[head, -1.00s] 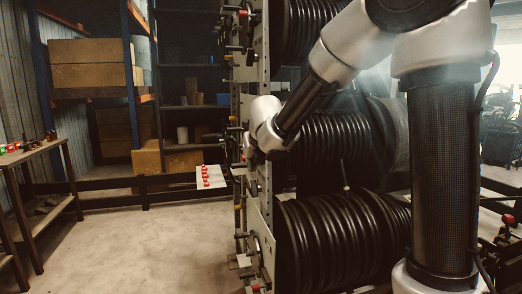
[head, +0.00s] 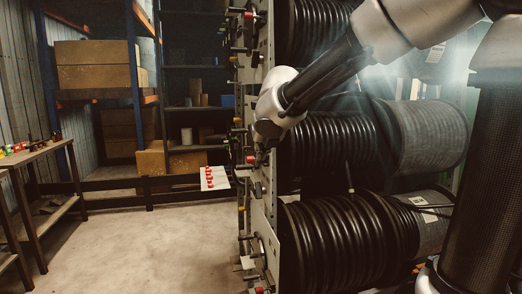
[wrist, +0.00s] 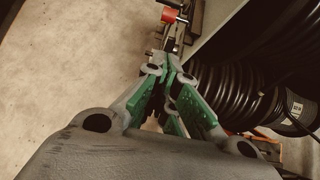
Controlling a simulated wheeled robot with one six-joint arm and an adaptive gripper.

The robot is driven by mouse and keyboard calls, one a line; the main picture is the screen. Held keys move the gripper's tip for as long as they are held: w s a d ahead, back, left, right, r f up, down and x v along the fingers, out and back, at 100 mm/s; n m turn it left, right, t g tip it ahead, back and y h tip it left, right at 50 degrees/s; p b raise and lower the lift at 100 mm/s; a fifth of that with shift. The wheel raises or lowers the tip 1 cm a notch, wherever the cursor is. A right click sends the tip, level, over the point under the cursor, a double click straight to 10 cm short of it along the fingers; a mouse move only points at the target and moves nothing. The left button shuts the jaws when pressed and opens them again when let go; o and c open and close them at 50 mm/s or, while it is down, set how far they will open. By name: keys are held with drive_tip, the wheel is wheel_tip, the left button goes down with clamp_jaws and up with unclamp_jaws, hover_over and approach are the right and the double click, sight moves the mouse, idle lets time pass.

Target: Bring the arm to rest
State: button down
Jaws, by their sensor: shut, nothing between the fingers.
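My gripper (wrist: 168,75) fills the lower middle of the wrist view, with green pads on its grey fingers. The fingertips meet and hold nothing. In the head view my gripper (head: 262,152) is small and dark at the end of my arm, in front of the edge of the hose rack. My arm reaches from the upper right across the hose reels, bent and raised. In the wrist view the fingertips point toward a rack part with a red-orange end (wrist: 170,15); I cannot tell whether they touch anything.
A rack post (head: 268,100) with knobs and levers stands close by my gripper. Reels of black hose (head: 335,140) lie behind it. A white plate with red pieces (head: 214,178) is left of the post. A workbench (head: 40,160) stands far left. The concrete floor (head: 150,240) between is clear.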

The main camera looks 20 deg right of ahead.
drive_tip(key=s+d+f+m+g+h, duration=0.1)
drive_tip(key=s+d+f+m+g, duration=0.2)
drive_tip(key=s+m, duration=0.5)
drive_tip(key=s+d+f+m+g+h, duration=0.1)
drive_tip(key=s+d+f+m, duration=0.35)
drive_tip(key=m, duration=0.75)
drive_tip(key=s+d+m+y, duration=0.1)
drive_tip(key=s+d+m, duration=0.3)
drive_tip(key=s+m, duration=0.4)
drive_tip(key=s+d+m+y, duration=0.1)
drive_tip(key=s+d+m, duration=0.4)
drive_tip(key=s+m, duration=0.3)
drive_tip(key=shift+s+d+r+g, duration=0.15)
drive_tip(key=shift+s+r+g, duration=0.2)
drive_tip(key=shift+s, duration=0.35)
drive_tip(key=c, duration=2.2)
unclamp_jaws()
